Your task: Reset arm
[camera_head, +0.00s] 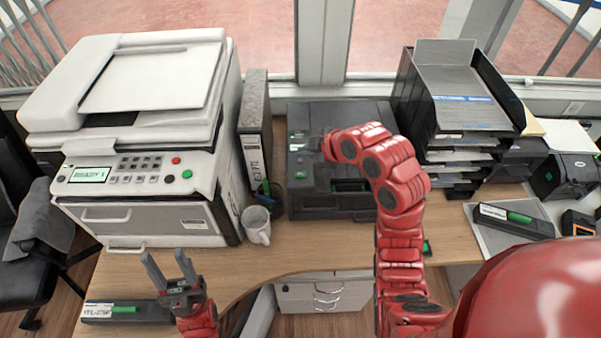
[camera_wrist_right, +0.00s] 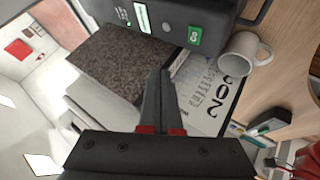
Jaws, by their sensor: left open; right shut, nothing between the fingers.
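My left gripper (camera_head: 166,257) is at the lower left in the head view, over the desk's front edge. Its two grey fingers are spread apart with nothing between them. My red right arm (camera_head: 400,185) rises from the lower right and bends left over the black printer (camera_head: 345,200). Its gripper is mostly hidden behind the arm in the head view. In the right wrist view my right gripper (camera_wrist_right: 161,75) has its fingers together and empty. They point toward a speckled binder (camera_wrist_right: 120,65) with a lettered spine.
A white printer (camera_head: 140,165) fills the left of the desk (camera_head: 285,262). A white mug (camera_head: 257,225) stands beside the binder (camera_head: 254,115). Stacked black trays (camera_head: 465,95) stand at the right. A dark box with a green tab (camera_head: 125,312) lies near my left gripper.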

